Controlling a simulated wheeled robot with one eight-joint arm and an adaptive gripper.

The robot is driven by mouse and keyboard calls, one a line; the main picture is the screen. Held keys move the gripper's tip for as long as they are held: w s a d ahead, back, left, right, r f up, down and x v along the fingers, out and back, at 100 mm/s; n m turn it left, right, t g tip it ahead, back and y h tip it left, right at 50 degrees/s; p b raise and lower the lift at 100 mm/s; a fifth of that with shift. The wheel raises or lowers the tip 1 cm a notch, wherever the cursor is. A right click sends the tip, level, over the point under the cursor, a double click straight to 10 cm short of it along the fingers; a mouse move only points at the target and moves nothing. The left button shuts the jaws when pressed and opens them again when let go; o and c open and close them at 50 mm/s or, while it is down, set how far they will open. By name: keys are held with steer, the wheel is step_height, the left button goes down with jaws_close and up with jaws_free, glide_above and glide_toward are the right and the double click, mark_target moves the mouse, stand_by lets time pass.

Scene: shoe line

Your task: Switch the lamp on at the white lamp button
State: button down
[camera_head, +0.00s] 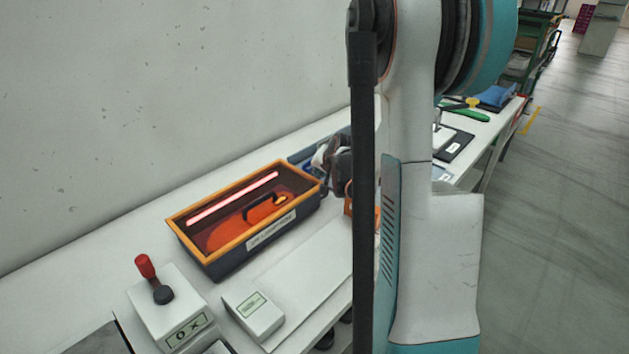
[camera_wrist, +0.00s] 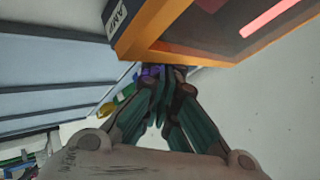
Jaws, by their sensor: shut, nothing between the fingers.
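A dark box with an orange rim (camera_head: 183,222) stands on the white bench, with a glowing red tube (camera_head: 235,198) inside it. The box also shows at the top of the wrist view (camera_wrist: 165,22), with its tube at the upper right. I cannot clearly make out a white lamp button in either view. My gripper (camera_wrist: 158,78) is shut and empty, its fingertips close to the box's lower edge in the wrist view. In the head view my gripper (camera_head: 332,155) is beside the box's far right end, partly behind my arm. Whether it touches the box is unclear.
A white box marked O X (camera_head: 180,312) with a red-topped lever stands at the near left. A smaller white box with a green-edged label (camera_head: 254,312) lies beside it. My arm hides part of the bench. A green tool and blue item lie at the far end.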

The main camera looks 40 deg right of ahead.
step_height(320, 180, up, 6)
steer(key=p, duration=0.4)
stand_by(0.3)
